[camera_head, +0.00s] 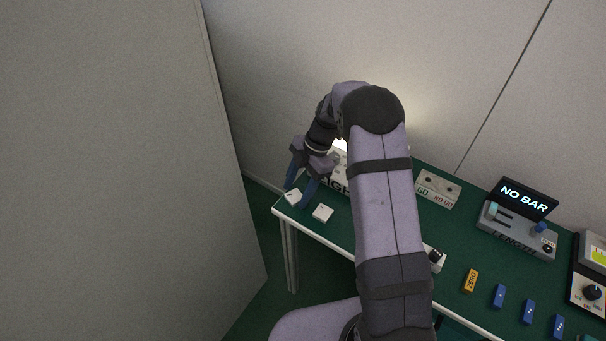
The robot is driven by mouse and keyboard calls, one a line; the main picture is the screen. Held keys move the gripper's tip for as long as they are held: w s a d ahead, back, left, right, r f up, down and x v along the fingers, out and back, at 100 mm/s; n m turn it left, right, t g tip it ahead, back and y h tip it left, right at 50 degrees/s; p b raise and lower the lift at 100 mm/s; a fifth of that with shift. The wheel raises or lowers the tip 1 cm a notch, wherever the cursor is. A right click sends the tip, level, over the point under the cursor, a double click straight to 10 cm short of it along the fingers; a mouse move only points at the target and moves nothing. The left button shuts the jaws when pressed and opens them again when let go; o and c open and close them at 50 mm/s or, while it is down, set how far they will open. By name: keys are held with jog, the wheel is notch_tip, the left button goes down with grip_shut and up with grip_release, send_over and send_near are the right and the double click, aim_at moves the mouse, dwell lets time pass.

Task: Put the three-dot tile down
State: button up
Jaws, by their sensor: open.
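My gripper (296,197) is at the left end of the green bench, pointing down with its blue fingers apart. A small white tile (293,197) lies at the bench's left corner, between or just behind the open fingertips. A second white tile (322,213) lies just to the right of the fingers. The marks on both tiles are too small to read, so I cannot tell which has three dots. I cannot tell whether a finger touches the first tile.
My arm hides the bench's middle. A lettered box (335,178) stands partly hidden behind my gripper. Right of my arm are a GO gauge block (437,188), a device reading NO BAR (525,198), an orange block (471,281) and several blue blocks (499,296). A grey partition (115,180) stands left.

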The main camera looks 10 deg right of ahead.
jog(key=shift+w+d+r, duration=0.15)
jog(key=shift+r, duration=0.2)
jog(key=b+v, duration=0.3)
jog(key=v, duration=0.8)
jog(key=s+d+f+m+t+h, duration=0.1)
jog(key=s+f+m+h, duration=0.2)
jog(key=s+m, duration=1.9)
jog(key=s+h, duration=0.1)
jog(key=s, duration=0.1)
jog(key=shift+s+t, duration=0.3)
jog(key=shift+s, duration=0.05)
notch_tip(320, 180, up, 6)
jog(key=p, duration=0.6)
notch_tip(320, 180, down, 64)
jog(key=b, duration=6.3)
jog(key=shift+r, duration=0.25)
